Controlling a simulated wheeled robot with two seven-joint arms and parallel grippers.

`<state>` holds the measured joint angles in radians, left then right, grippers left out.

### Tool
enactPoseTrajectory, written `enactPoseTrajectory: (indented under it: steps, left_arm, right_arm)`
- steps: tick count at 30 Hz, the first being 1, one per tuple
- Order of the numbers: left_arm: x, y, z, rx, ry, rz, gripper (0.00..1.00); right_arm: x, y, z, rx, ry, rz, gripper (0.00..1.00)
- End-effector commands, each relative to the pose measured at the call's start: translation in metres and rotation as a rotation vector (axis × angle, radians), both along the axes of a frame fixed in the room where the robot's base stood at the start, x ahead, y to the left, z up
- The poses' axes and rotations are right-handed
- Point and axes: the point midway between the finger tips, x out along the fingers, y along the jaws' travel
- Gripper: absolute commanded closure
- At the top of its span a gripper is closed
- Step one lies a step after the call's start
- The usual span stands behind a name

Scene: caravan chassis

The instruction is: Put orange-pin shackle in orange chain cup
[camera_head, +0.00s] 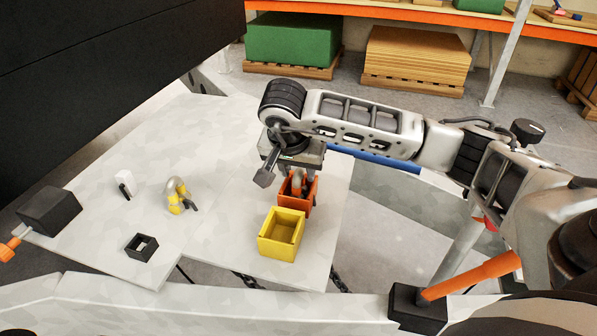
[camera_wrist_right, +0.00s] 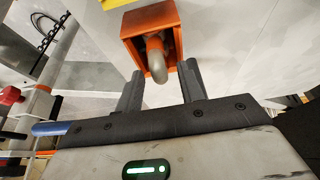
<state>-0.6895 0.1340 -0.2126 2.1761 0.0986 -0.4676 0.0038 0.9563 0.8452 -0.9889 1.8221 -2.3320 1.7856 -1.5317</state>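The orange chain cup (camera_head: 312,198) stands on the pale grey plate, just behind a yellow cup. The orange-pin shackle (camera_wrist_right: 156,58) is at the cup's open mouth, with its grey bow sticking out towards my gripper and its orange part inside the cup (camera_wrist_right: 130,58). My right gripper (camera_head: 297,172) is over the cup. In the right wrist view its two dark fingers (camera_wrist_right: 162,82) stand apart on either side of the bow, with visible gaps. The cup's inside and the shackle's lower part are partly hidden. My left gripper is not in view.
The yellow cup (camera_head: 282,234) is close in front. A shackle with yellow parts (camera_head: 178,196), a white-and-black item (camera_head: 124,184) and a small black open box (camera_head: 141,246) lie to the left. A black block (camera_head: 49,211) stands at the plate's left edge. Chains hang below the front edge.

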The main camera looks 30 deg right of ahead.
Motion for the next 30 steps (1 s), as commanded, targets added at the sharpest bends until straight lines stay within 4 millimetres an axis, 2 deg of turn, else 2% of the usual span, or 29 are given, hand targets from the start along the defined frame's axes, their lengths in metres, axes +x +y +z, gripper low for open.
enactPoseTrajectory:
  steps: [6, 13, 18, 30]
  left_arm:
    - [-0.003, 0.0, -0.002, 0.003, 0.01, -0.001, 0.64]
    - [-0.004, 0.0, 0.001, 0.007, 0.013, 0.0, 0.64]
    - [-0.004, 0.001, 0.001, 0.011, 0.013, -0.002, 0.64]
    - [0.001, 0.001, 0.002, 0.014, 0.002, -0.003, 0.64]
  right_arm:
    - [-0.011, 0.014, 0.046, -0.002, -0.007, 0.003, 0.62]
    - [-0.021, 0.026, 0.085, -0.001, -0.004, 0.002, 0.62]
    - [-0.025, 0.03, 0.096, -0.001, -0.002, 0.0, 0.62]
    - [-0.026, 0.03, 0.097, -0.001, -0.001, 0.0, 0.62]
